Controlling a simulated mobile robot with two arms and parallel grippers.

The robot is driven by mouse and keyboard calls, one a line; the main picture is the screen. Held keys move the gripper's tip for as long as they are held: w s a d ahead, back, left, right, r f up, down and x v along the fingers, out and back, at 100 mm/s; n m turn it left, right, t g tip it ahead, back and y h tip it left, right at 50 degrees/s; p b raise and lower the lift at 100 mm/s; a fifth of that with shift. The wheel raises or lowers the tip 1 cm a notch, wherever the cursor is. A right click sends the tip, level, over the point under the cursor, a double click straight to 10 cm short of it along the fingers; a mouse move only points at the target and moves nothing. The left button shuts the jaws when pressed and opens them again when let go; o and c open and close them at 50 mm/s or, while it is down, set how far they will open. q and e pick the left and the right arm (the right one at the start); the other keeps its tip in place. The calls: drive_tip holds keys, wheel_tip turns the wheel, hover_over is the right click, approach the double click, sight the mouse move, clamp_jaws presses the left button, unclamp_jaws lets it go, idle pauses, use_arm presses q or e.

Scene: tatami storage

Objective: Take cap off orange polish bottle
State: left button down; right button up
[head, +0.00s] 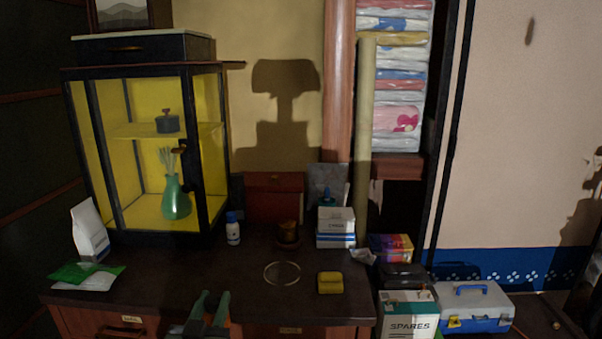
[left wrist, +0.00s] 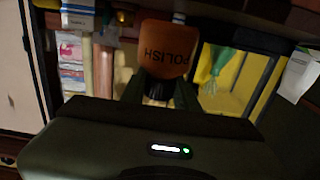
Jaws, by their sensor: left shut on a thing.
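The orange polish bottle (left wrist: 163,50) shows in the left wrist view, its POLISH label upside down in that picture. Its dark cap (left wrist: 157,88) sits at the lower end there, between my left gripper's fingers. My left gripper (left wrist: 157,97) is shut on the cap, and the cap looks joined to the bottle. In the head view my left gripper (head: 208,302) is at the table's front edge. The bottle is mostly hidden or cut off there. I cannot tell whether its base touches anything. My right gripper is in neither view.
The dark table (head: 245,290) holds a clear ring-shaped dish (head: 282,273), a yellow block (head: 330,282), a blue-capped white bottle (head: 232,230) and a white-blue box (head: 336,228). A yellow-lit cabinet (head: 213,140) stands at the back left.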

use_arm(q)
drive_tip(key=s+f, duration=0.1)
drive_tip(key=s, duration=1.4)
wheel_tip(320, 180, up, 15)
drive_tip(key=w+p, duration=0.1)
drive_tip(key=p, duration=1.4)
drive_tip(key=shift+a, duration=0.3)
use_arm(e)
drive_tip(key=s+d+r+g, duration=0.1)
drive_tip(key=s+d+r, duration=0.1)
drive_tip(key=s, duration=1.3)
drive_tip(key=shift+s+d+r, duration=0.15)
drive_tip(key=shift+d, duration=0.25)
